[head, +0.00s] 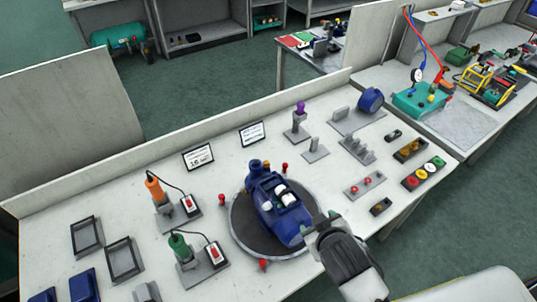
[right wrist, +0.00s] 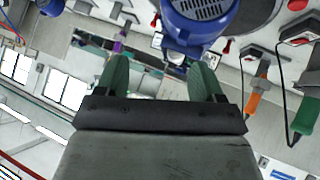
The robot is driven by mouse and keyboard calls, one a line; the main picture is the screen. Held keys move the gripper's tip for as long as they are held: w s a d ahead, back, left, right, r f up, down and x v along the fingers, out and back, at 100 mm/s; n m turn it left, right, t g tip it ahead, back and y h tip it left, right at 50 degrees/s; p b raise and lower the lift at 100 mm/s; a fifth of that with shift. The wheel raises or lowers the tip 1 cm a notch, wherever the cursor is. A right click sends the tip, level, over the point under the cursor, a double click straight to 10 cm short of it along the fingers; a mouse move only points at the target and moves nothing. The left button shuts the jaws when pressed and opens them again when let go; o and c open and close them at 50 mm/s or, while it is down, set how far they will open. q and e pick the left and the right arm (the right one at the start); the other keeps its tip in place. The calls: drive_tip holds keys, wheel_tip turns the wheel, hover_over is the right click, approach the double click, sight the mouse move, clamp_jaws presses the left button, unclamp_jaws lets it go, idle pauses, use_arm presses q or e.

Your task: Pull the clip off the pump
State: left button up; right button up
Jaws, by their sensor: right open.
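The blue pump (head: 284,222) sits on a round dark turntable (head: 243,224) with a grey rim, and white parts show in its top opening. I cannot pick out the clip with certainty in either view. My right gripper (head: 318,228) comes in from the lower right and is at the pump's near right end. In the right wrist view its two green fingers (right wrist: 160,78) are apart with nothing held between them. The pump (right wrist: 200,22) shows just beyond the fingertips; I cannot tell whether they touch it. My left gripper is not in view.
Red knobs (head: 263,264) stand around the turntable. An orange-handled tool (head: 154,188) and a green-handled tool (head: 178,244) stand left on grey bases with cabled switches. Stands and a blue part (head: 370,99) are behind right; trays with coloured pieces (head: 423,172) lie right.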

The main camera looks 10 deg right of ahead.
drive_tip(key=w+a+r+n+t+y, duration=0.25)
drive_tip(key=w+r+n+t, duration=0.2)
drive_tip(key=r, duration=0.25)
drive_tip(key=w+a+r+n+t+y, duration=0.2)
drive_tip(key=w+a+r+n+t, duration=0.1)
drive_tip(key=w+a+r+t, duration=0.25)
drive_tip(key=s+a+r+n+g+y, duration=0.1)
drive_tip(key=a+r+n+g+y, duration=0.2)
drive_tip(key=a+n+g+y, duration=0.6)
drive_tip(key=s+a+r+n+g+y, duration=0.15)
drive_tip(key=a+n+g+y, duration=0.35)
drive_tip(key=n, duration=0.8)
drive_tip(key=n+g+h+p, duration=0.1)
drive_tip(key=n+g+h, duration=0.55)
drive_tip(key=h, duration=1.05)
hover_over(286, 190)
drive_tip(key=shift+n+t, duration=0.3)
drive_tip(key=shift+t, duration=0.05)
wheel_tip(286, 190, down, 12)
drive_tip(key=shift+a+r, duration=0.1)
drive_tip(key=shift+a, duration=0.05)
drive_tip(key=shift+d, duration=0.2)
drive_tip(key=shift+f+b, duration=1.25)
drive_tip(key=shift+f, duration=0.95)
drive_tip(key=shift+f+b, duration=0.3)
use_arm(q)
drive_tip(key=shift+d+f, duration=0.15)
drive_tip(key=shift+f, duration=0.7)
use_arm(e)
drive_tip(key=shift+a, duration=0.1)
